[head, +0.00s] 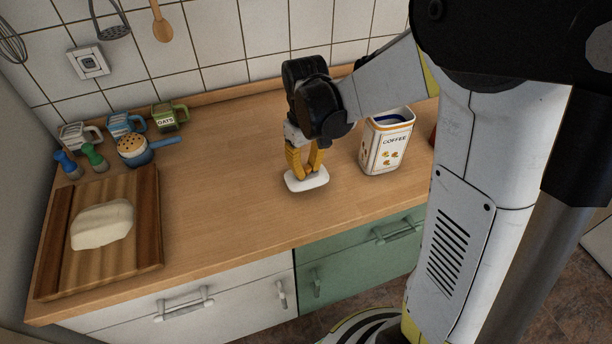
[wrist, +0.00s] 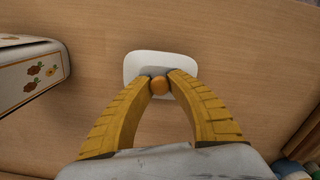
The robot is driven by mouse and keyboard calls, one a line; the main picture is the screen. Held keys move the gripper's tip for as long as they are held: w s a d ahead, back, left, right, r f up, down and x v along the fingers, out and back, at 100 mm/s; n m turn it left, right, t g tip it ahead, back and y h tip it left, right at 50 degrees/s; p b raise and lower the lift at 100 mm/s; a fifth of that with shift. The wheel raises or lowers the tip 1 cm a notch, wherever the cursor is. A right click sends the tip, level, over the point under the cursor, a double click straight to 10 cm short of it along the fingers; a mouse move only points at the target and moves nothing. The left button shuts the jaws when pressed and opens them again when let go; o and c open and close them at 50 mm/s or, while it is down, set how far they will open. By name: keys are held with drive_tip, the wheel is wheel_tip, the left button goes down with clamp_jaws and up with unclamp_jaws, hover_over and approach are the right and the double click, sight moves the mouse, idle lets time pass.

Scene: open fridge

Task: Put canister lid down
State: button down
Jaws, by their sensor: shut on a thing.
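The canister lid is a white rounded square (head: 306,181) with a round orange-brown knob (wrist: 159,86). My gripper (head: 308,170) has yellow fingers, shut on the knob, and points down at the worktop. In the wrist view the lid (wrist: 148,62) lies flat beneath the fingertips. It is at or just above the wood; I cannot tell if it touches. The coffee canister (head: 386,144) is white with orange decoration and stands open to the right of the lid. It also shows at the left edge of the wrist view (wrist: 30,75).
The wooden worktop (head: 230,190) is clear left of the lid. A cutting board (head: 148,220) with a pale dough-like lump (head: 102,224) lies at far left. Mugs (head: 168,117), a blue-handled pot (head: 135,151) and shakers (head: 95,157) stand behind it. A tiled wall (head: 230,50) closes the back.

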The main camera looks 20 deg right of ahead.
drive_tip(key=shift+f, duration=1)
drive_tip(key=shift+f+b, duration=0.1)
drive_tip(key=shift+b, duration=0.2)
drive_tip(key=shift+w+f, duration=0.1)
drive_tip(key=shift+f, duration=0.05)
drive_tip(key=c, duration=1.3)
unclamp_jaws()
drive_tip(key=shift+c, duration=0.2)
drive_tip(key=shift+r, duration=0.2)
